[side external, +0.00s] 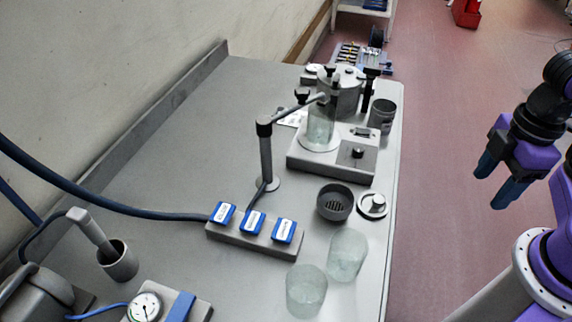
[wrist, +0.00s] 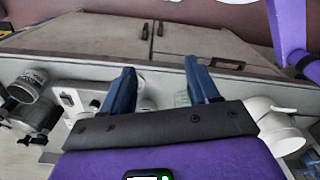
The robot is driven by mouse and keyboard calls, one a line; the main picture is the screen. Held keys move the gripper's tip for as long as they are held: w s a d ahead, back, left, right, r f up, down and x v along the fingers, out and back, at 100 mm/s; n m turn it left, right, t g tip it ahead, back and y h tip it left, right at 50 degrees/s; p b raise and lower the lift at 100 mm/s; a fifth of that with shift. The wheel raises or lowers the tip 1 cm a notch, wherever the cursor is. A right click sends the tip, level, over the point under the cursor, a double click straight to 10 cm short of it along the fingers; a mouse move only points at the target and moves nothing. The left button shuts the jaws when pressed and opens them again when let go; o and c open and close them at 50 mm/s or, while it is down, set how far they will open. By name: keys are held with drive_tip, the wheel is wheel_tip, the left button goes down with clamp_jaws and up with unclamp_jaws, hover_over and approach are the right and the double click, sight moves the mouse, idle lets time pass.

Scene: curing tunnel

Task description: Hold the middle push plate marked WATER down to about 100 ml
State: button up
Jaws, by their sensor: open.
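Three blue push plates with white labels sit in a row on a grey block (side external: 228,236) on the bench. The middle push plate (side external: 252,222) stands between the left plate (side external: 223,212) and the right plate (side external: 284,231); the label lettering is too small to read. A clear vessel (side external: 320,124) stands on a grey stand unit (side external: 331,158) under a spout arm (side external: 290,108); I cannot read its level. My gripper (side external: 498,182) is open and empty, off the bench's right side, far from the plates. Its blue fingers also show in the wrist view (wrist: 160,92).
Two clear beakers (side external: 306,290) (side external: 346,254) stand right of the plates, near the bench edge. A dark drain cup (side external: 335,202) and a round lid (side external: 372,205) lie behind them. A blue hose (side external: 120,206) runs to the plate block. A gauge (side external: 144,307) is at the front.

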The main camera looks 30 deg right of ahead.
idle(0.3)
drive_tip(key=shift+w+a, duration=0.15)
drive_tip(key=c, duration=0.9)
drive_tip(key=w+a+r+m, duration=0.1)
drive_tip(key=w+a+m, duration=0.2)
drive_tip(key=a, duration=0.3)
drive_tip(key=w+a+r+m, duration=0.1)
drive_tip(key=w+a+m, duration=0.3)
drive_tip(key=w+a, duration=0.1)
drive_tip(key=w+a+r+m, duration=0.1)
drive_tip(key=w+a+m, duration=0.2)
drive_tip(key=w+a, duration=0.2)
drive_tip(key=shift+w+a+r+m, duration=0.15)
drive_tip(key=shift+a+m, duration=0.15)
drive_tip(key=shift+a, duration=0.85)
clamp_jaws()
drive_tip(key=w+a+m, duration=0.4)
drive_tip(key=a+m, duration=0.1)
drive_tip(key=a, duration=0.3)
drive_tip(key=w+a+m, duration=0.3)
drive_tip(key=a+m, duration=0.3)
drive_tip(key=a, duration=0.2)
drive_tip(key=shift+w+a+f, duration=0.4)
drive_tip(key=shift+f, duration=0.05)
